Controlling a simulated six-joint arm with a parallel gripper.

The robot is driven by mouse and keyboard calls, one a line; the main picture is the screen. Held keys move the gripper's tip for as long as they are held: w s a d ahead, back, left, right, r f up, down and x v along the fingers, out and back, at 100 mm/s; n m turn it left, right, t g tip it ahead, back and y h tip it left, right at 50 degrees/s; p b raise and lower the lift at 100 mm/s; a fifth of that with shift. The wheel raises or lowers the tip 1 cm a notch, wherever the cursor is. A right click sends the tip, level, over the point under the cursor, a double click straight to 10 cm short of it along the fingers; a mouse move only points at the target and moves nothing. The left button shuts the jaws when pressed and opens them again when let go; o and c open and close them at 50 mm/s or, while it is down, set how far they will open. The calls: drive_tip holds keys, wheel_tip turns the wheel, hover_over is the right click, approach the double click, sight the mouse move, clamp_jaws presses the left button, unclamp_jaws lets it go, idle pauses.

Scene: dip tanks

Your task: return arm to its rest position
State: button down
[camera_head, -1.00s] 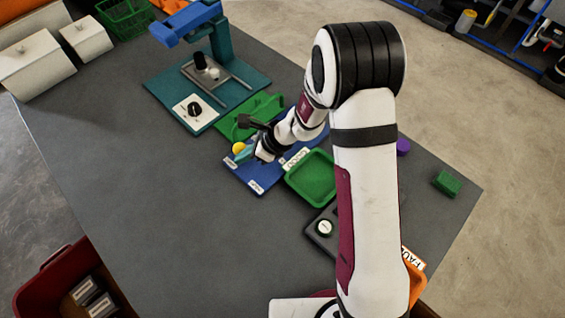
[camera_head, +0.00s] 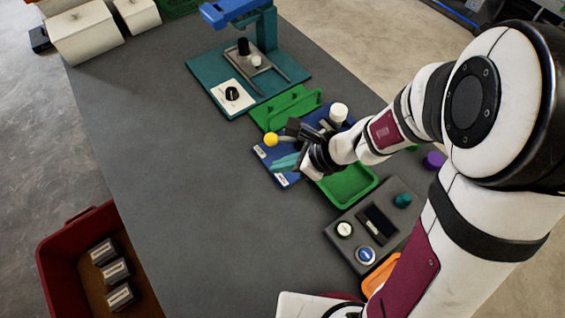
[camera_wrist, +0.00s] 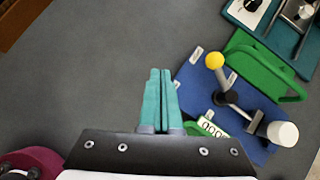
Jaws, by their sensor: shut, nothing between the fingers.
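My gripper (camera_head: 284,162) is shut and empty, its teal fingers pressed together. In the head view it appears over the near left edge of the blue board (camera_head: 262,154), close to the yellow ball knob (camera_head: 271,139). In the wrist view the shut fingers (camera_wrist: 160,95) point over bare grey table, left of the blue board (camera_wrist: 190,72). The yellow knob (camera_wrist: 214,60) sits on a lever with a white cylinder (camera_wrist: 283,133) at its other end. My arm reaches in from the right and hides part of the board.
A green tray (camera_head: 366,191) and a grey button panel (camera_head: 333,230) lie near my arm. A teal press stand (camera_head: 267,30) stands at the back. A red bin (camera_head: 47,262) holds several labelled boxes at lower left. The table's left and middle are clear.

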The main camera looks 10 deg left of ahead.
drive_tip(key=shift+s+d+r, duration=0.1)
drive_tip(key=shift+s+r, duration=0.2)
drive_tip(key=shift+r, duration=0.05)
drive_tip(key=shift+r, duration=0.1)
drive_tip(key=s+d+r+n+g+h, duration=0.1)
drive_tip(key=s+d+r+n+h, duration=0.2)
drive_tip(key=s+d+n, duration=0.3)
drive_tip(key=s+d+r+n+g+h, duration=0.1)
drive_tip(key=s+d+r+n+h, duration=0.2)
drive_tip(key=s+n, duration=0.6)
drive_tip(key=s+d+r, duration=0.1)
drive_tip(key=d+r, duration=0.1)
drive_tip(key=d, duration=0.1)
drive_tip(key=shift+s+r, duration=0.15)
drive_tip(key=shift+r, duration=0.2)
